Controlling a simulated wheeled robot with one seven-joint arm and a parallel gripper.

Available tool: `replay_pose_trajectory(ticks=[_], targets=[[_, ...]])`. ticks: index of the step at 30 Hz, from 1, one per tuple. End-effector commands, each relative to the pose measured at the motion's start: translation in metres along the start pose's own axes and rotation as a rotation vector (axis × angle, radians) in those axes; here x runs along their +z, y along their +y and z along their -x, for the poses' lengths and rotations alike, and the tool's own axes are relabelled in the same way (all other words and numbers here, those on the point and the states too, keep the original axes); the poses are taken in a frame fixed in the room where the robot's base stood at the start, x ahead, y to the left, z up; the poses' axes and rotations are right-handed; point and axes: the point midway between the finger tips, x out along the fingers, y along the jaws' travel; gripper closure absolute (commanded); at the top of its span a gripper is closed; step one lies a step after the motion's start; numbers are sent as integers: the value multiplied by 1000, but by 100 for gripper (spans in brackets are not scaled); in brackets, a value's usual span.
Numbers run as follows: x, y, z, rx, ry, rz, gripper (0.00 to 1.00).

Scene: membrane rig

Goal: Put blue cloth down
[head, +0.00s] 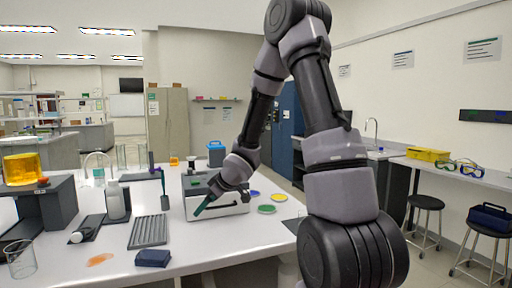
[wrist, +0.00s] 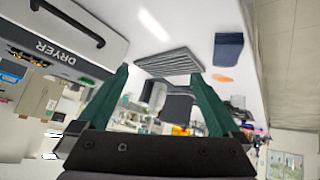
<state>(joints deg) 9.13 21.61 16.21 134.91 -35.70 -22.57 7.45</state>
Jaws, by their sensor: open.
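The blue cloth (head: 153,257) is a small folded dark blue pad lying flat on the white table near its front edge. It also shows in the wrist view (wrist: 228,48) at the upper right, apart from my fingers. My gripper (head: 204,207) is in front of the grey dryer box, up and to the right of the cloth. In the wrist view my gripper (wrist: 163,76) has its two green fingers spread wide, with nothing between them.
The dryer (head: 218,210) with a black handle stands close to my gripper. A grey ridged rack (head: 148,231) lies behind the cloth. An orange spill (head: 100,260) is left of it. A glass beaker (head: 21,261) stands at the far left. Coloured dishes (head: 267,209) lie right of the dryer.

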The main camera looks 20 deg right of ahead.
Motion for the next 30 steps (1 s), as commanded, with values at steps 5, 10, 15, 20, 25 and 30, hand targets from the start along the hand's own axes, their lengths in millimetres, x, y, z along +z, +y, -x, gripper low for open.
replay_pose_trajectory(ticks=[5,10,15,20,25,30], targets=[[-11,43,93,228,-100,-180,0],[-10,48,183,362,-144,-416,0],[-2,19,264,398,-141,-683,0],[5,-26,321,337,-113,-911,0],[8,-65,353,243,-86,-1057,0],[9,-80,363,200,-81,-1104,0]])
